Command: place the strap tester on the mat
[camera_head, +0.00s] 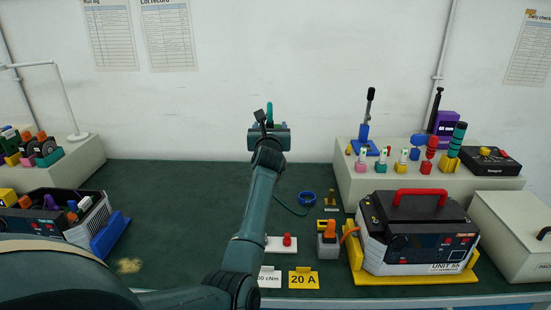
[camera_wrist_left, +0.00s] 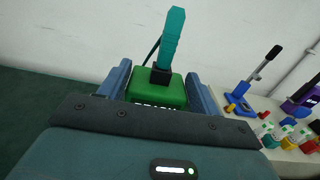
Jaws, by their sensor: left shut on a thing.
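My left gripper (camera_head: 268,130) is raised in the middle of the head view, at the back of the bench in the picture. It is shut on a green box with a teal handle on a black base, which I take to be the strap tester (camera_wrist_left: 158,92). In the left wrist view the box sits between the two blue fingers (camera_wrist_left: 157,90), its handle tilted slightly right. In the head view the arm mostly hides it; only the teal handle (camera_head: 269,113) shows. The dark green mat (camera_head: 170,205) covers the bench top. My right gripper is not in view.
A blue ring (camera_head: 307,198) with a green cord lies on the mat. Right of it stand an orange-topped block (camera_head: 328,240) and a red-handled unit (camera_head: 415,235) on a yellow tray. Raised grey shelves flank the bench, carrying tools. The mat's left-centre is mostly clear.

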